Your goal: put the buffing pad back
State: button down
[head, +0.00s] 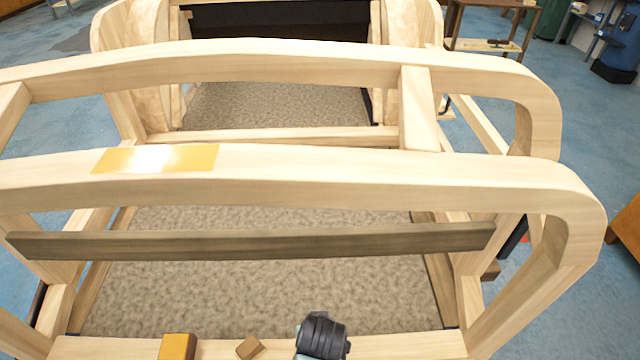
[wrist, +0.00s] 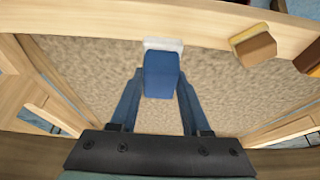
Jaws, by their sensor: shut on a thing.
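The buffing pad looks to be the blue block (wrist: 160,78) with a whitish face (wrist: 163,44) in the wrist view. My gripper (wrist: 159,86) is shut on its blue body, one finger on each side. The whitish face points away from my palm and overlaps the edge of a pale wooden rail (wrist: 100,22). I cannot tell whether it touches the rail. In the head view, my dark wrist (head: 322,335) is at the bottom edge and the pad is hidden.
On the near rail (head: 400,345) are a small brown block (head: 249,348), yellow-sided in the wrist view (wrist: 256,47), and a larger yellow-and-brown block (head: 177,346). A dark wooden slat (head: 250,243) crosses the frame beyond. A gold patch (head: 155,158) lies on an arched beam.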

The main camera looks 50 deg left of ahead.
notch_tip(320, 180, down, 7)
jog(key=shift+w+d+f+b, duration=0.1)
jog(key=shift+f+b, duration=0.1)
jog(key=shift+b, duration=0.1)
jog(key=shift+f, duration=0.1)
jog(key=shift+c, duration=1.8)
grip_release()
jog(key=shift+r, duration=0.25)
jog(key=p+v, duration=0.1)
jog(key=v, duration=1)
jog(key=shift+d+r+p, duration=0.2)
jog(key=shift+r+p, duration=0.1)
